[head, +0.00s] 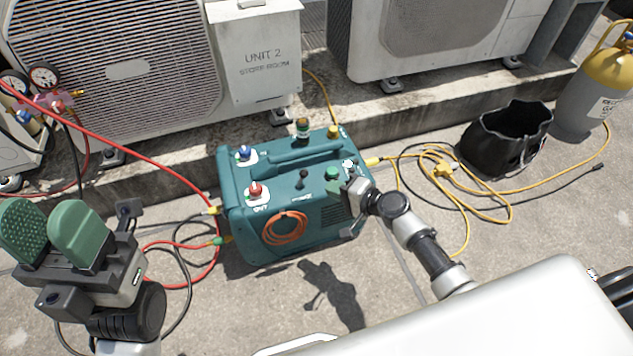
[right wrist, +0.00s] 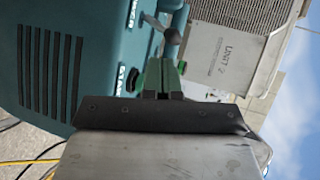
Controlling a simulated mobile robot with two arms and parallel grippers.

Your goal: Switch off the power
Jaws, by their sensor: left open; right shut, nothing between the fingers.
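A teal machine (head: 285,195) with a carry handle stands on the concrete. Its black power switch (head: 302,177) stands on the top face above a POWER label; in the right wrist view it shows as a grey lever (right wrist: 168,32). My right gripper (head: 333,183) is shut and empty just right of the switch, low over the machine's top. Its green fingertips (right wrist: 163,72) lie beside a black button (right wrist: 131,79) labelled START; I cannot tell whether they touch anything. My left gripper (head: 50,232) is open and empty at the lower left, well away from the machine.
A red knob (head: 255,191) and blue knob (head: 244,153) sit on the machine's left end. Red and black hoses run left to gauges (head: 43,76). A yellow cord (head: 490,210), black bag (head: 507,138) and gas cylinder (head: 593,95) lie right. Condensers (head: 120,70) stand behind.

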